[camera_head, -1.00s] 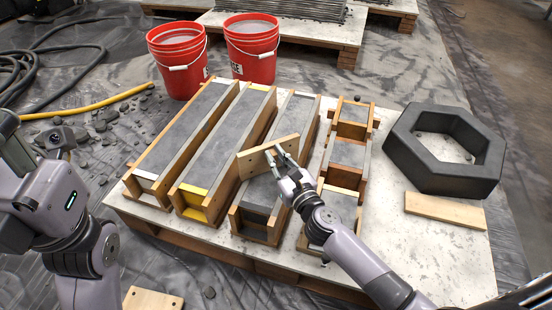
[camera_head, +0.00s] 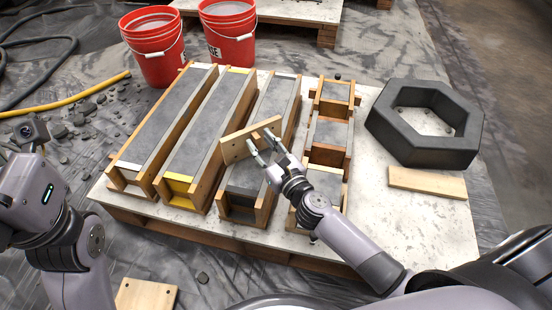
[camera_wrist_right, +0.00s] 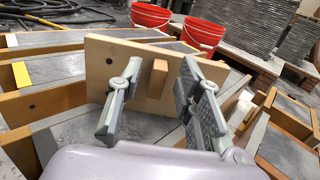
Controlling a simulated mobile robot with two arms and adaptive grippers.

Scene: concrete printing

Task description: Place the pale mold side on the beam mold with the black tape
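The pale mold side (camera_head: 235,148) is a light wooden board, tilted and lying crosswise over the third beam mold (camera_head: 275,108). That mold has a dark, apparently black strip at its near end (camera_head: 241,213). My right gripper (camera_head: 260,144) is at the board's near face. In the right wrist view, its fingers (camera_wrist_right: 160,95) stand apart on either side of the board's block handle (camera_wrist_right: 157,78), with gaps on both sides. The board (camera_wrist_right: 108,62) also shows there. Whether it rests fully on the mold cannot be told. My left arm is at the left; its gripper is outside the picture.
A yellow-marked mold (camera_head: 208,130) and a white-marked mold (camera_head: 165,125) lie left; a segmented mold (camera_head: 330,132) lies right. A black hexagonal ring (camera_head: 392,135) and a loose board (camera_head: 427,183) are on the pallet's right. Two red buckets (camera_head: 153,50) stand behind. Another board (camera_head: 147,295) lies near.

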